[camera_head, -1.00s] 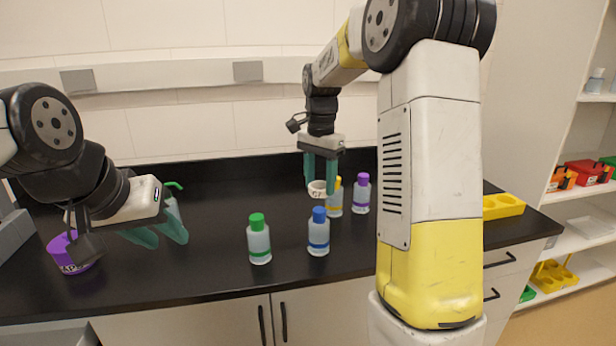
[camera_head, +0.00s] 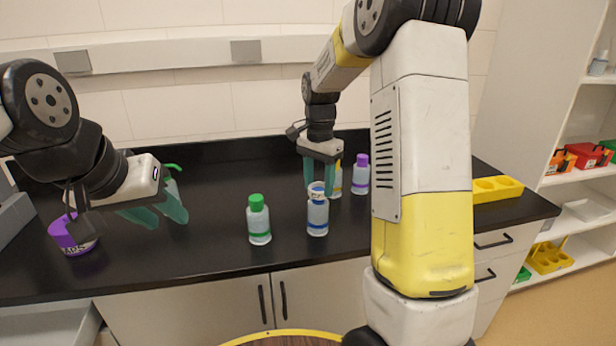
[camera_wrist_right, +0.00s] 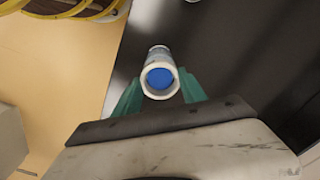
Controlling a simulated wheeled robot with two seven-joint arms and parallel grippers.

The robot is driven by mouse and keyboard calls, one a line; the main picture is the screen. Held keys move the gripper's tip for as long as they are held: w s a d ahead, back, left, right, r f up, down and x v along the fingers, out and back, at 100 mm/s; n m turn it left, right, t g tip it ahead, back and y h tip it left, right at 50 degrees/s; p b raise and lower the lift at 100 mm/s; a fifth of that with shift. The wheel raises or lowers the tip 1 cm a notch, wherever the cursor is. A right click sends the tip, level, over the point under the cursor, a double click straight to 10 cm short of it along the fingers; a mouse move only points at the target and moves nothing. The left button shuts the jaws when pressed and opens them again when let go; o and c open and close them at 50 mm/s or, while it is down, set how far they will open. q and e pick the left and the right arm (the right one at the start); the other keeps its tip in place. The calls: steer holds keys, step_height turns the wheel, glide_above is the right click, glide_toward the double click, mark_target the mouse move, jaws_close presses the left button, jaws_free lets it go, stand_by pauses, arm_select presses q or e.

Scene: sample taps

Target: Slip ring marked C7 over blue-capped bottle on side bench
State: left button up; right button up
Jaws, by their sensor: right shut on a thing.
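The blue-capped bottle (camera_head: 317,217) stands upright on the black bench, right of a green-capped bottle (camera_head: 259,220). My right gripper (camera_head: 319,186) is shut on the white ring (camera_head: 317,194), whose small dark marking is too small to read surely. In the head view the ring is at the bottle's top and hides most of the cap. In the right wrist view the blue cap (camera_wrist_right: 160,78) shows inside the opening of the ring (camera_wrist_right: 147,87), between the fingers. How far down the ring sits is unclear. My left gripper (camera_head: 166,218) is open and empty over the bench.
A purple-capped bottle (camera_head: 360,176) and a partly hidden yellow-capped bottle stand behind the right gripper. A purple labelled object (camera_head: 74,236) is at the left, with a green-spouted bottle behind the left gripper. A yellow holed tray (camera_head: 497,189) sits at the bench's right end.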

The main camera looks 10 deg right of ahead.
stand_by(0.8)
steer(key=o, duration=1.4)
steer(key=shift+r, duration=0.1)
steer(key=shift+r, duration=2.9)
steer(key=shift+r, duration=0.1)
step_height(320, 180, up, 5)
steer(key=shift+f, duration=0.1)
